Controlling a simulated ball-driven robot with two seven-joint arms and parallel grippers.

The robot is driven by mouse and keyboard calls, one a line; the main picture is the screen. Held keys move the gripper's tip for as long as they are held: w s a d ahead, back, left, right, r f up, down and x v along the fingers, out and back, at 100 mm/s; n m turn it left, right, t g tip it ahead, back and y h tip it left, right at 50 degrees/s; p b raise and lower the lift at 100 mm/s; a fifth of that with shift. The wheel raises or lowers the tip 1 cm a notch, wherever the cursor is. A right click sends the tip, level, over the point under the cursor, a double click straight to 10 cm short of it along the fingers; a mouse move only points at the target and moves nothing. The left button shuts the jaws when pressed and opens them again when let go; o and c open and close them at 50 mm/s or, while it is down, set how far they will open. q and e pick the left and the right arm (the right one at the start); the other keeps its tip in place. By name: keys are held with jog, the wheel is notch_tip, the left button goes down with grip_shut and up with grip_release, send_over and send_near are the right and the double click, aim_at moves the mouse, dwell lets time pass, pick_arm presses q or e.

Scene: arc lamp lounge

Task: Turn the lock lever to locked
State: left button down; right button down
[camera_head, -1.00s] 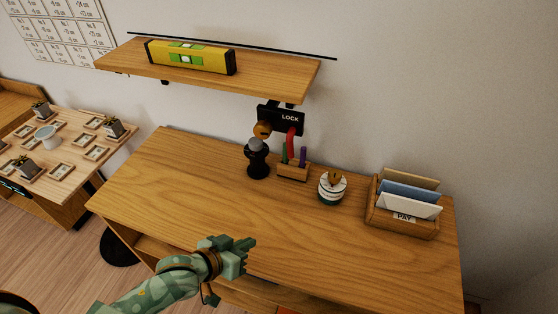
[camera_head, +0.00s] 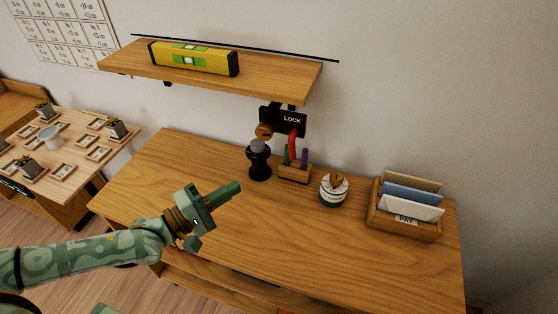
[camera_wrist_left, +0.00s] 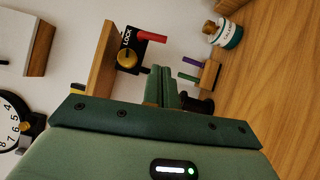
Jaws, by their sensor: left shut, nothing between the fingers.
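The lock is a black plate marked LOCK (camera_head: 291,119), mounted under the front of the wall shelf above the back of the desk. A red lever (camera_head: 293,139) hangs down from its right part, and a round brass knob (camera_head: 264,131) sits at its lower left. In the left wrist view the plate (camera_wrist_left: 129,42), red lever (camera_wrist_left: 152,37) and brass knob (camera_wrist_left: 127,58) show beyond my fingers. My left gripper (camera_head: 228,192) is shut and empty above the desk, in front and left of the lock, apart from it. My right gripper is not in view.
Below the lock stand a dark grinder-like object (camera_head: 258,160) and a wooden pen holder (camera_head: 294,173). A white-green jar (camera_head: 333,191) and a letter rack (camera_head: 404,224) are to the right. A yellow level (camera_head: 193,58) lies on the shelf (camera_head: 270,83). The desk front is clear.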

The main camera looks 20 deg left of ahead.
aim_at(290, 156)
pick_arm(q)
jog(key=b+x, duration=0.1)
jog(key=x, duration=1.2)
jog(key=shift+w+d+r, duration=0.1)
jog(key=shift+w+d, duration=0.15)
jog(key=shift+d, duration=0.1)
jog(key=shift+d+n+b, duration=0.1)
jog(key=shift+n+b, duration=0.2)
